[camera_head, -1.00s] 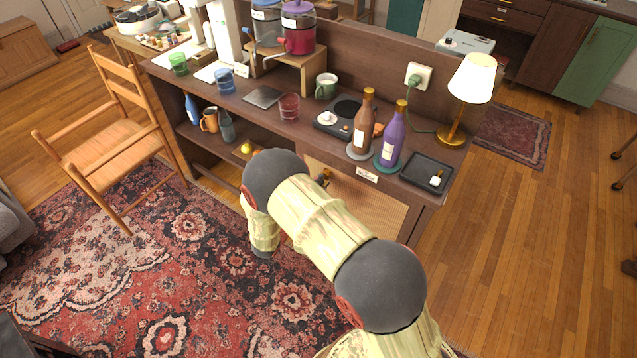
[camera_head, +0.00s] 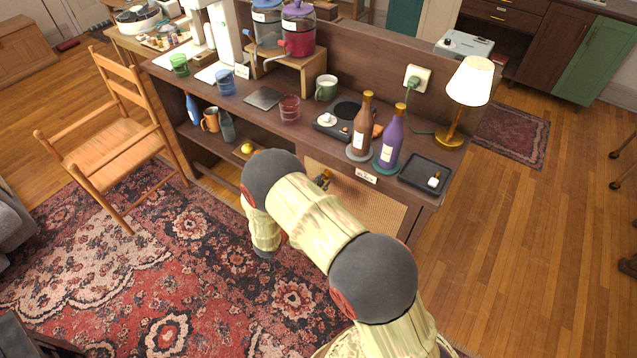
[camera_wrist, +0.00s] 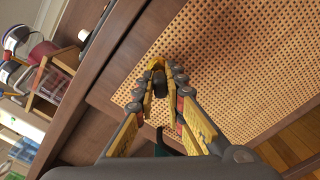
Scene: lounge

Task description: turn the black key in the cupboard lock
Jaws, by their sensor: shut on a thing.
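The cupboard door (camera_head: 368,208) has a woven cane panel in a dark wood frame, below the counter; its cane also fills the right of the wrist view (camera_wrist: 235,65). My gripper (camera_wrist: 160,82) is at the door front, its yellow fingers closed in on the black key (camera_wrist: 160,88). A bit of yellow or brass shows just beyond the key; the lock itself is mostly hidden by the fingertips. In the head view my arm covers much of the gripper, and only a small dark and yellow shape shows beside the arm. I cannot tell the key's angle clearly.
Above the door, the counter holds a brown bottle (camera_head: 362,125), a purple bottle (camera_head: 389,140), a black tray (camera_head: 425,173) and a lamp (camera_head: 470,82). An open shelf with an orange mug (camera_head: 210,120) lies left. A wooden chair (camera_head: 115,150) stands on the rug (camera_head: 200,270).

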